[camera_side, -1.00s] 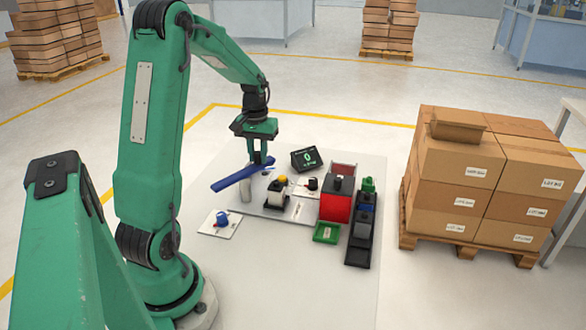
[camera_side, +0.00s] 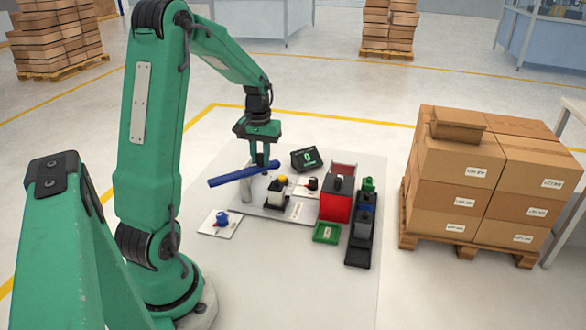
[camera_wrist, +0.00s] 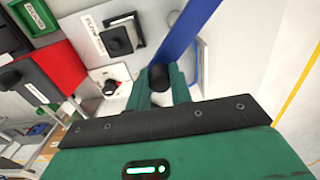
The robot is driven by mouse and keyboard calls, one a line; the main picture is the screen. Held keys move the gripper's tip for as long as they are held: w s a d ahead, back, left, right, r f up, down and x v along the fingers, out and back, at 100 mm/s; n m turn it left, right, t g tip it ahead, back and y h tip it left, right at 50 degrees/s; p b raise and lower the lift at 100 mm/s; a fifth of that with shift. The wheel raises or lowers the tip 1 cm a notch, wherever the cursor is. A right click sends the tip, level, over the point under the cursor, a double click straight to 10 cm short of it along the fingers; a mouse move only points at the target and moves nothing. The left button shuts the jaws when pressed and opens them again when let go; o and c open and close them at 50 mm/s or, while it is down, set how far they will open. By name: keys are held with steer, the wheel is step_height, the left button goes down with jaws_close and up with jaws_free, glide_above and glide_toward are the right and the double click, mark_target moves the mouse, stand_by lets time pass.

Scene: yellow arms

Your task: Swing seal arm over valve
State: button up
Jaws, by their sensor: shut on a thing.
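The seal arm (camera_side: 235,177) is a long blue bar held level above a pale upright post (camera_side: 246,190). My gripper (camera_side: 262,166) is shut on it near its right end, fingers pointing down. In the wrist view my green fingers (camera_wrist: 161,85) close around a black round knob (camera_wrist: 158,77) beside the blue bar (camera_wrist: 187,28).
A black display (camera_side: 306,158) stands behind the plate. A red box (camera_side: 336,205), green tray (camera_side: 326,233) and black rack (camera_side: 357,252) are to the right. A blue knob on a white card (camera_side: 222,217) lies at front left. Stacked cartons (camera_side: 470,180) stand farther right.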

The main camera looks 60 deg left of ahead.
steer(key=shift+d, duration=0.65)
steer(key=shift+s+d, duration=0.1)
steer(key=shift+d, duration=0.1)
stand_by(0.5)
steer(key=shift+s+d, duration=0.15)
steer(key=shift+d, duration=0.2)
steer(key=shift+s+d, duration=0.1)
steer(key=shift+d, duration=0.05)
stand_by(0.3)
steer(key=shift+s+d, duration=0.4)
steer(key=shift+d, duration=0.1)
steer(key=shift+s+d, duration=0.1)
steer(key=shift+d, duration=0.1)
stand_by(0.5)
